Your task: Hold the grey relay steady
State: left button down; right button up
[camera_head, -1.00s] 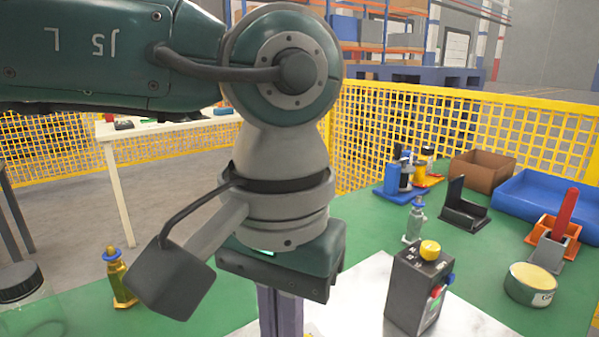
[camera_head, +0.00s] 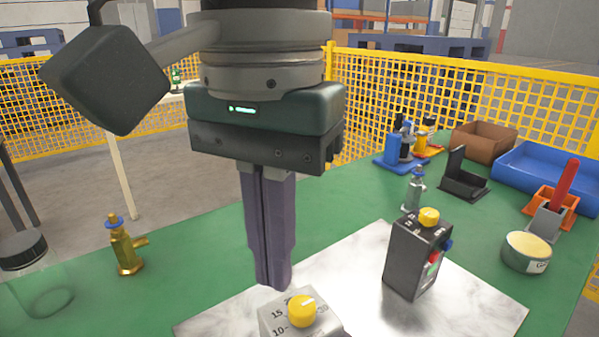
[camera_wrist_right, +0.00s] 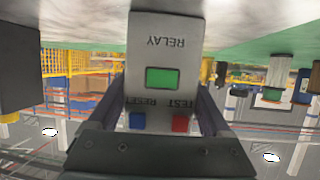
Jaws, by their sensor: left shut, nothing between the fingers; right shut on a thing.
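The grey relay (camera_head: 290,325) stands at the bottom edge of the head view, cut off, with a yellow dial (camera_head: 301,310) on top. In the right wrist view the relay (camera_wrist_right: 162,102) shows its RELAY label, a green panel, a blue RESET button and a red TEST button. My right gripper (camera_wrist_right: 165,112) is shut on it, one finger along each side. It is not visible in the head view. My left gripper (camera_head: 272,284) is shut and empty, pointing down, with its tips close above and behind the dial; I cannot tell if they touch anything.
A black box (camera_head: 412,262) with a yellow knob stands on the pale plate (camera_head: 470,303), right of the relay. A tin (camera_head: 525,253), bins and holders stand right.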

jog(key=o, duration=1.6)
jog(key=shift+c, duration=0.2)
jog(key=shift+s, duration=0.1)
